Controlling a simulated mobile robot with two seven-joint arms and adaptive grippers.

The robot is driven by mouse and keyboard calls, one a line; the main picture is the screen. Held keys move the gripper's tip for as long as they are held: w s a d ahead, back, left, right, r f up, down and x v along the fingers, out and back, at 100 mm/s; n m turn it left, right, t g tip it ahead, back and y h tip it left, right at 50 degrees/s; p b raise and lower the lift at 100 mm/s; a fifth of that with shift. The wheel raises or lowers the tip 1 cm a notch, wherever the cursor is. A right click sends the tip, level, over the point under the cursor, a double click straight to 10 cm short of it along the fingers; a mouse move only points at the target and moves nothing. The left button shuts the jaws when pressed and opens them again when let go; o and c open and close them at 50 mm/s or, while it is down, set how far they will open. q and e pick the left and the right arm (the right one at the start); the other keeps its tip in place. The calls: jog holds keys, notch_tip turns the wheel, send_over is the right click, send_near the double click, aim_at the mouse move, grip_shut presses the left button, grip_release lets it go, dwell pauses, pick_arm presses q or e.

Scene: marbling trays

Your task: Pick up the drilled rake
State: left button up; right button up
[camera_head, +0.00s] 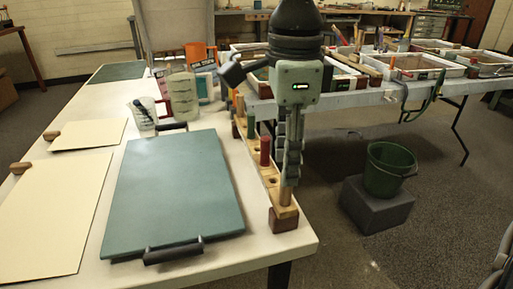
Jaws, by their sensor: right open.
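My right gripper (290,178) hangs down over the near end of a long wooden rack with drilled holes (271,181) on the table's right edge. Its fingers are seen nearly edge-on, and they are open. A red handle (265,151) stands in the rack just left of the gripper. I cannot tell which piece is the drilled rake. My left gripper is not in view.
A blue-green board (175,190) with dark handles lies left of the rack. Cream sheets (55,215) lie further left. Clear cups (180,95) and an orange container (197,52) stand behind. A green bucket (388,170) sits on a dark block beyond the table's right edge.

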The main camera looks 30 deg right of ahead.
jog(key=shift+s+f, duration=0.1)
jog(key=shift+f, duration=1.9)
grip_shut()
